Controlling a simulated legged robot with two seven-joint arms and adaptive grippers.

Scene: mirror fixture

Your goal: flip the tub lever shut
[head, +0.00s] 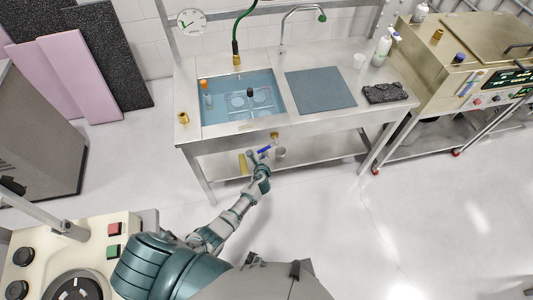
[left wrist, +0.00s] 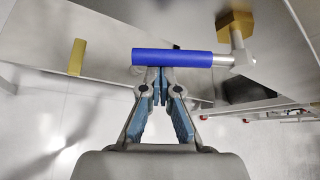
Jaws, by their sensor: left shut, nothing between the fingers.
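The tub lever is a blue-sleeved handle (left wrist: 172,58) on a metal stem, with a brass fitting (left wrist: 236,22) at its right end in the left wrist view. The lever lies level across that picture, just past my left fingertips. In the head view the blue lever (head: 264,150) shows small, under the front edge of the tub (head: 215,112), which holds blue water. My left gripper (left wrist: 160,84) is shut and empty, its tips at or very near the lever's sleeve; I cannot tell whether they touch. It also shows in the head view (head: 260,164). My right gripper is not in view.
The steel bench (head: 270,137) has a lower shelf (head: 310,152) and legs around the lever. A yellow piece (left wrist: 77,57) hangs left of the lever. A control panel (head: 85,250) stands at lower left. The floor right of my arm is clear.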

